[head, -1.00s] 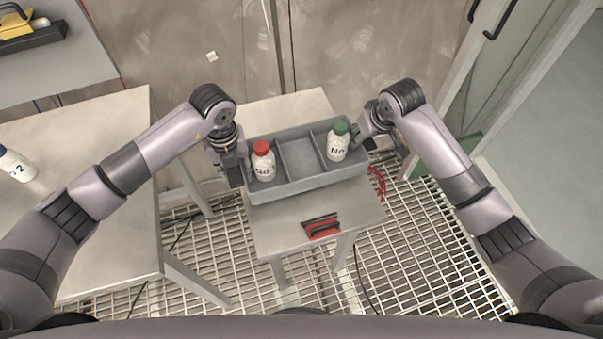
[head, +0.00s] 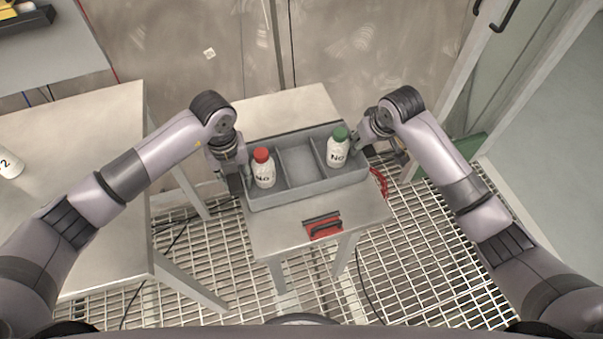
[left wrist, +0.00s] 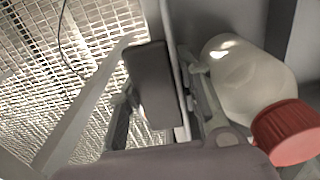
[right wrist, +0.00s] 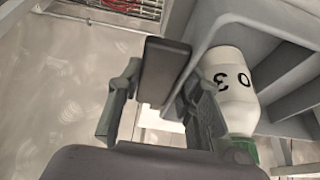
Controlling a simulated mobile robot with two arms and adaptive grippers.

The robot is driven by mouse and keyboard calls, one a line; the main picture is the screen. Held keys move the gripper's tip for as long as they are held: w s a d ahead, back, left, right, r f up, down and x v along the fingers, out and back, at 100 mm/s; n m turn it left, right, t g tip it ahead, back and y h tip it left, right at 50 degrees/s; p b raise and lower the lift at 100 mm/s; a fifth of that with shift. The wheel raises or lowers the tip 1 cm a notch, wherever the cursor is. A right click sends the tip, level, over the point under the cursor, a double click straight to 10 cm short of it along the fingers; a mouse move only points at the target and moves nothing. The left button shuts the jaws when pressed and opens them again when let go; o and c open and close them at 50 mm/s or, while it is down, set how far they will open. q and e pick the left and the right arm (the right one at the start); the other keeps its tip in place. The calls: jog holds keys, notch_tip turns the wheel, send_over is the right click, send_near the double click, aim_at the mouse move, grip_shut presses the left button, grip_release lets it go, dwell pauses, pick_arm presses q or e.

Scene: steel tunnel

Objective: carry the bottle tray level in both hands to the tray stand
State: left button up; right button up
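The grey bottle tray (head: 310,192) is over a small metal table (head: 290,232), which looks like the tray stand. I cannot tell if it touches the top. It looks about level. A white bottle with a red cap (head: 264,172) stands in its left compartment; a white bottle with a green cap (head: 337,152) stands in the right one. The middle compartment is empty. My left gripper (left wrist: 160,115) straddles the tray's left end, one finger beside the red-capped bottle. My right gripper (right wrist: 163,105) straddles the right end. Both appear shut on the tray; the contact is partly hidden.
A red-and-black handled item (head: 323,227) lies on the small table in front of the tray. A larger table (head: 75,190) with another bottle (head: 9,163) stands at left. A door frame (head: 455,85) is at right. The floor is metal grating (head: 410,260).

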pick_arm(q)
jog(key=shift+o, duration=0.6)
jog(key=shift+a, duration=0.2)
pick_arm(e)
jog(key=shift+o, duration=0.6)
jog(key=shift+d, duration=0.2)
pick_arm(q)
jog(key=o, duration=0.3)
jog(key=shift+d, duration=0.15)
pick_arm(e)
jog(key=o, duration=0.4)
jog(key=shift+a, duration=0.15)
jog(key=shift+c, duration=0.2)
pick_arm(q)
jog(key=shift+o, duration=0.7)
jog(key=o, duration=0.7)
pick_arm(e)
jog(key=shift+a, duration=0.1)
pick_arm(q)
jog(key=shift+r, duration=0.1)
notch_tip(320, 180, up, 12)
jog(key=shift+f, duration=0.1)
